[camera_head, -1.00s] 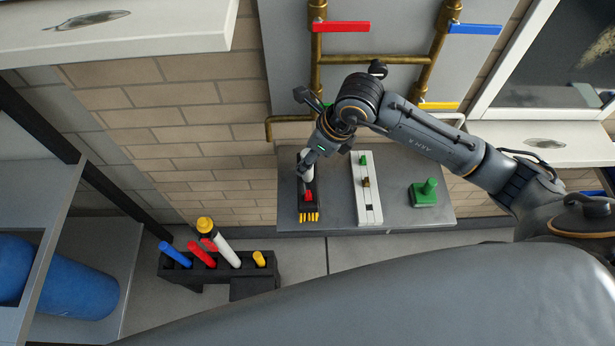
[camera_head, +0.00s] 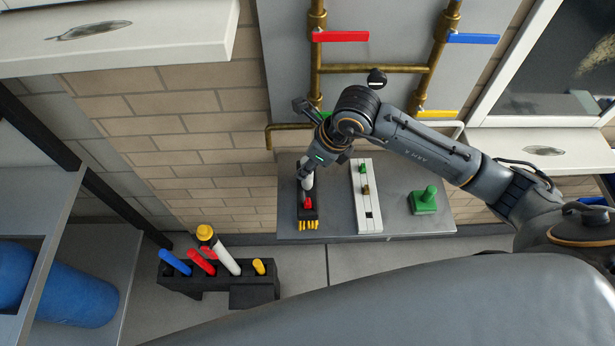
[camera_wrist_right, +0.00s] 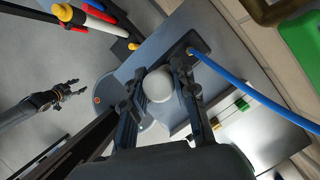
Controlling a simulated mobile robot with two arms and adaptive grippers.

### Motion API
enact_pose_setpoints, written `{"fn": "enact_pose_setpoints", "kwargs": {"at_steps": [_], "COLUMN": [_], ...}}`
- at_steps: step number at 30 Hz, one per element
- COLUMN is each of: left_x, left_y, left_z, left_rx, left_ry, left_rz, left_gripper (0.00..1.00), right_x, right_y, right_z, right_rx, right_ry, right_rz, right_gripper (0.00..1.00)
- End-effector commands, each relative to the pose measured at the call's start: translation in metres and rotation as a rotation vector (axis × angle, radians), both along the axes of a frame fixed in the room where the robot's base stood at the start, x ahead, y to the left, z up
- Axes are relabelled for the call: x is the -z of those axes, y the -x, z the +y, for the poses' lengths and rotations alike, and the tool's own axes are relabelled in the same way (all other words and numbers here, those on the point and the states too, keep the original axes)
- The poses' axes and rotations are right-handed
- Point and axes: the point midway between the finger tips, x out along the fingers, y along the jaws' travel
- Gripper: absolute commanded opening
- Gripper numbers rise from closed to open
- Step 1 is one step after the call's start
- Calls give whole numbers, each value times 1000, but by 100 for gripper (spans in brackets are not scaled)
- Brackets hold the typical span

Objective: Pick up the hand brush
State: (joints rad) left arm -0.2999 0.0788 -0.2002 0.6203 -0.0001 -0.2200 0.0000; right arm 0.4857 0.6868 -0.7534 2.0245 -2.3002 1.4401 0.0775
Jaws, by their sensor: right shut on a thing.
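The hand brush (camera_head: 308,211) appears to be the black piece with a white handle, a red part and yellow bristles on the left end of the grey counter. My right gripper (camera_head: 306,172) reaches down over it and is shut on its white handle. In the right wrist view the rounded white handle end (camera_wrist_right: 158,86) sits between the two fingers of this gripper (camera_wrist_right: 160,93). The brush's underside is hidden there. My left gripper (camera_wrist_right: 75,90) shows at the left of the wrist view, open and empty, far from the brush. It is outside the head view.
A white strip with small switches (camera_head: 366,205) and a green block with a knob (camera_head: 424,200) stand right of the brush. A black rack (camera_head: 205,283) with coloured tubes stands at lower left. Brass pipes (camera_head: 372,69) with valve handles are on the wall behind.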

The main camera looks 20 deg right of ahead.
Motion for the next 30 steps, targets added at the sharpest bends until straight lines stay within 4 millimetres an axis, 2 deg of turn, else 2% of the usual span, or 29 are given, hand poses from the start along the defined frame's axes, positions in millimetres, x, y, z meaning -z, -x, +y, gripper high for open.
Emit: {"fn": "enact_pose_setpoints", "kwargs": {"at_steps": [8,15,23,30], "left_x": [8,20,28,42], "left_y": [0,-1,-1,-1], "left_z": [1,1,2,2], "left_rx": [0,0,0,0], "left_ry": [-1,-2,-2,-2], "left_rz": [0,0,0,0], "left_gripper": [47,47,47,47], "right_x": [-10,-32,-59,-91], "right_y": [-1,-1,14,33], "right_z": [1,1,-19,-45], "right_rx": [-1,-2,1,2], "right_ry": [-3,-3,-1,2], "right_rz": [-4,-7,-6,-7], "right_gripper": [0,0,0,0]}}
